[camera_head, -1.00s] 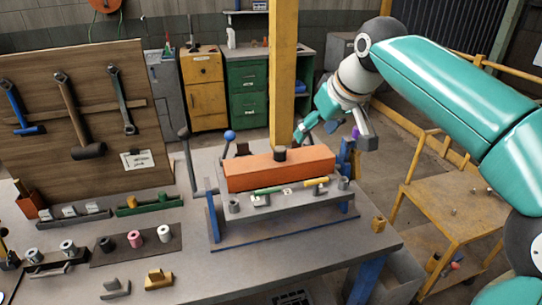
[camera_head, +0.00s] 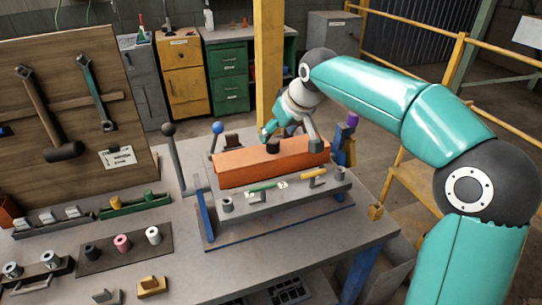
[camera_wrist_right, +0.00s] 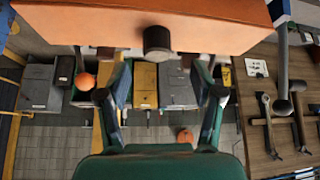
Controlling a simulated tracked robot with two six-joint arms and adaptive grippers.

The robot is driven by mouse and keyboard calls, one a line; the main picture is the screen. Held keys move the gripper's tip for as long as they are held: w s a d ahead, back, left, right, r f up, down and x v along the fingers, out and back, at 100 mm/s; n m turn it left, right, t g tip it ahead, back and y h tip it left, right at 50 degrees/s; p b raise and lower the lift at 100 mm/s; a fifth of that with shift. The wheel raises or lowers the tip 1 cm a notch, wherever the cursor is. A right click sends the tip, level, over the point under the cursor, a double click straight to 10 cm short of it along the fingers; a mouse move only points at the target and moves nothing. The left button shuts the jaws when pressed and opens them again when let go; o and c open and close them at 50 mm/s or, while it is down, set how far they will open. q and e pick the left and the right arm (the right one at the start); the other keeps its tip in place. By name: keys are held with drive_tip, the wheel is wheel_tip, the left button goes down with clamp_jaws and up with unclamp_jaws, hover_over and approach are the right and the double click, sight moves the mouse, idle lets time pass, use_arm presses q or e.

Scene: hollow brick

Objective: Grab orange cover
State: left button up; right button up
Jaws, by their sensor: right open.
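The orange cover (camera_head: 235,169) is a long block lying on a grey fixture (camera_head: 290,194) on the workbench. A black knob (camera_head: 273,147) stands up from its top. My right gripper (camera_head: 291,137) is open, at the cover's right half, with its fingers near the knob and part of the cover's back edge hidden behind it. In the right wrist view, the orange cover (camera_wrist_right: 90,24) spans the top and the black knob (camera_wrist_right: 157,41) points toward the open right gripper (camera_wrist_right: 164,68), roughly centred between the fingers but beyond their tips. My left gripper is out of view.
Levers with a grey ball (camera_head: 168,129) and a blue ball (camera_head: 217,128) stand left of the cover. A purple-topped post (camera_head: 352,120) stands to its right. A yellow pillar (camera_head: 268,60) rises behind. Small parts (camera_head: 122,243) lie at the bench's left.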

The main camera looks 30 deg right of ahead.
sight(273, 140)
drive_tip(key=shift+d+p+x, duration=0.2)
drive_tip(key=shift+p+x, duration=0.5)
drive_tip(key=shift+x, duration=2.25)
clamp_jaws()
